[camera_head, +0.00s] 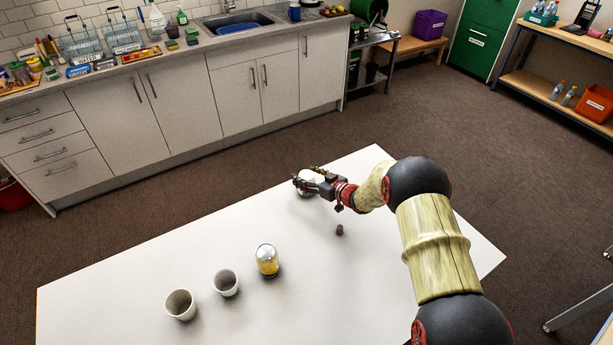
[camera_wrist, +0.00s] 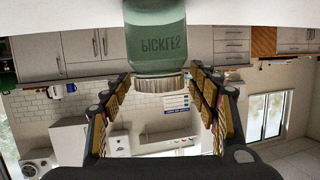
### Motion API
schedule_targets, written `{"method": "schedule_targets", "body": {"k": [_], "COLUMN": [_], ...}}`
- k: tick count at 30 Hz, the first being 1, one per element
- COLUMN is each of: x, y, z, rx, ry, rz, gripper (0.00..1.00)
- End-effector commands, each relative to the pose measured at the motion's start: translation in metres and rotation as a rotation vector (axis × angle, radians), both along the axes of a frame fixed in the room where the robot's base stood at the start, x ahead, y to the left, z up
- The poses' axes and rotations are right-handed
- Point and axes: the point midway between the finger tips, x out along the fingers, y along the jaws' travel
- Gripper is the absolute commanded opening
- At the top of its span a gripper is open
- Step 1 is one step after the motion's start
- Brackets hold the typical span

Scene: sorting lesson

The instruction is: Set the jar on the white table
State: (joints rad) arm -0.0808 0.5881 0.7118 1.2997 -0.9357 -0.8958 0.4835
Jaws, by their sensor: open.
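A green jar lettered PICKLES (camera_wrist: 156,40) with a pale ridged lid shows upside down in the inverted wrist view. Its base end meets the white surface at the top of that view. In the head view the jar (camera_head: 307,176) is at the far part of the white table (camera_head: 225,242), mostly hidden behind my gripper (camera_head: 309,183). My gripper (camera_wrist: 163,84) is open, with its lid end between the fingertips and the green body just beyond them. A gap shows on the right side; contact on the left cannot be told.
A yellow jar with a metal lid (camera_head: 267,261) and two white cups (camera_head: 226,283) (camera_head: 180,304) stand nearer on the table. A small brown object (camera_head: 339,230) lies below my wrist. The left-hand stretch of tabletop is clear. A kitchen counter (camera_head: 180,58) stands beyond the floor.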

Motion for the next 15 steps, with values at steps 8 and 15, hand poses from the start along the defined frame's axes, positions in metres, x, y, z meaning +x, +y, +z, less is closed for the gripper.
{"method": "schedule_targets", "body": {"k": [8, 15], "x": [-0.022, -0.055], "y": [-0.025, -0.059], "z": [0.016, 0.030], "rx": [0.000, 0.000], "ry": [0.000, 0.000], "rz": [-0.003, -0.003], "gripper": [0.60, 0.60]}}
